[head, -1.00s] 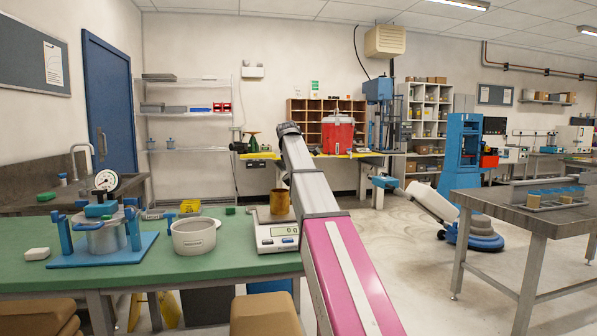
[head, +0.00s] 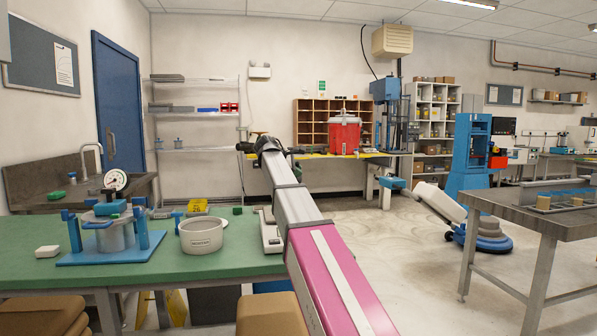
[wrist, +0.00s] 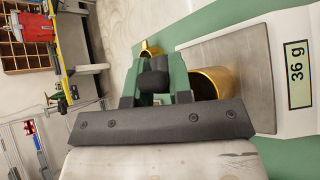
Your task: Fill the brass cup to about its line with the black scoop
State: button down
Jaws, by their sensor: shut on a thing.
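The brass cup (wrist: 210,84) stands on the metal pan (wrist: 232,66) of a white scale, whose display (wrist: 298,74) reads 36 g in the wrist view. Its inside looks dark, and my gripper hides part of it; line and fill level cannot be made out. My gripper (wrist: 154,82) has green fingers shut on a black piece (wrist: 153,79), which looks like the scoop's handle. The scoop's bowl is not clearly visible. A small gold-coloured piece (wrist: 150,48) shows beyond the fingers. In the head view my arm hides the cup and most of the scale (head: 270,232).
On the green bench (head: 225,262), a pale round pot (head: 201,236) stands left of the scale. Further left is a blue-based apparatus with a gauge (head: 115,181). A yellow container (head: 196,207) sits behind the pot. A metal table (head: 545,222) stands at right.

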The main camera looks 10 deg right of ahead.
jog(key=shift+s+a+f+n+t+h, duration=0.1)
jog(key=shift+a+f+n+t+h, duration=0.2)
jog(key=shift+a+h, duration=0.6)
jog(key=shift+s+a+f+n+t+h, duration=0.2)
jog(key=shift+a+t+h, duration=0.25)
jog(key=shift+h, duration=0.9)
jog(key=shift+s+a+f+n+t+h, duration=0.1)
jog(key=shift+a+f+n+t+h, duration=0.2)
jog(key=shift+a+h, duration=0.6)
jog(key=shift+d+h, duration=0.2)
jog(key=shift+h, duration=0.05)
jog(key=shift+r, duration=0.1)
jog(key=w+d+r+m+g+y, duration=0.1)
jog(key=d+m+g+y, duration=0.2)
jog(key=d+y, duration=0.6)
jog(key=shift+w+r+g+y, duration=0.35)
jog(key=shift+g+y, duration=0.6)
jog(key=shift+y, duration=4.35)
jog(key=shift+a, duration=0.1)
